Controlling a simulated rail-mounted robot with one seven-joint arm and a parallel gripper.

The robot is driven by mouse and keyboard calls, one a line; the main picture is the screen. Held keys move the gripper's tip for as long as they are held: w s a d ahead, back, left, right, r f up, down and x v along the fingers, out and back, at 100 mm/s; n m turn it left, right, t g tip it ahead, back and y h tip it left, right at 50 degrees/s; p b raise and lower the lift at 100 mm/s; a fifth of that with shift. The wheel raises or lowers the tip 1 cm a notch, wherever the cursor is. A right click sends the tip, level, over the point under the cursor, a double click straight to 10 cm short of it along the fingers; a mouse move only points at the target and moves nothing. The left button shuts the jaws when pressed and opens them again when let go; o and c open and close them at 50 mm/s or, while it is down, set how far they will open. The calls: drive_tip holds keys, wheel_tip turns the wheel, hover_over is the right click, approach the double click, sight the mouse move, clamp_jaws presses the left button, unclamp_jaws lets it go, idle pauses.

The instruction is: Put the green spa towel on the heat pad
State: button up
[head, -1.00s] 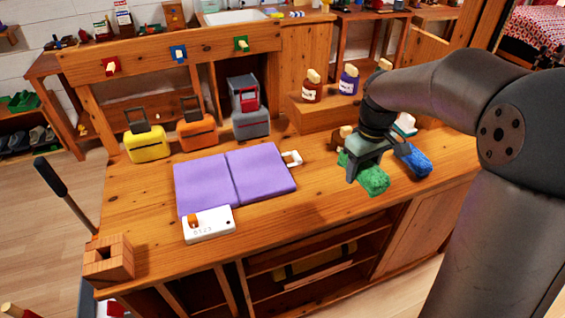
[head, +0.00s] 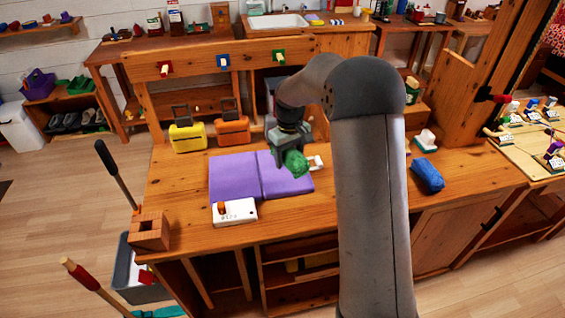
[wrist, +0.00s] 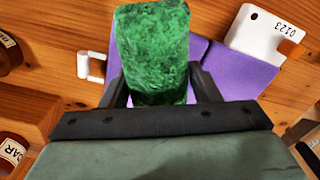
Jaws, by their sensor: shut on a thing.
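The green spa towel (head: 296,163) is a rolled, fuzzy green bundle. My gripper (head: 284,160) is shut on it and holds it near the right edge of the purple heat pad (head: 233,178). In the wrist view the towel (wrist: 153,45) sits between the two dark fingers of my gripper (wrist: 155,85), and part of the heat pad (wrist: 245,70) shows behind it. The pad lies flat in two panels on the wooden bench. I cannot tell how high the towel is above the pad.
A white control box (head: 235,212) lies at the pad's front edge. Yellow (head: 188,137) and orange (head: 233,131) cases stand behind the pad. A blue towel (head: 427,175) lies on the bench to the right. A wooden block holder (head: 149,232) is at the front left corner.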

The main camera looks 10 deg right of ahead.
drive_tip(key=w+f, duration=0.2)
drive_tip(key=f, duration=0.1)
drive_tip(key=w+f+p, duration=0.1)
drive_tip(key=w+f, duration=0.2)
drive_tip(key=shift+w+f+p, duration=0.15)
drive_tip(key=shift+f+p, duration=0.3)
drive_tip(key=shift+f, duration=1.1)
drive_tip(key=shift+f, duration=0.2)
drive_tip(key=o, duration=1)
drive_tip(key=shift+o, duration=0.2)
drive_tip(key=shift+r, duration=0.1)
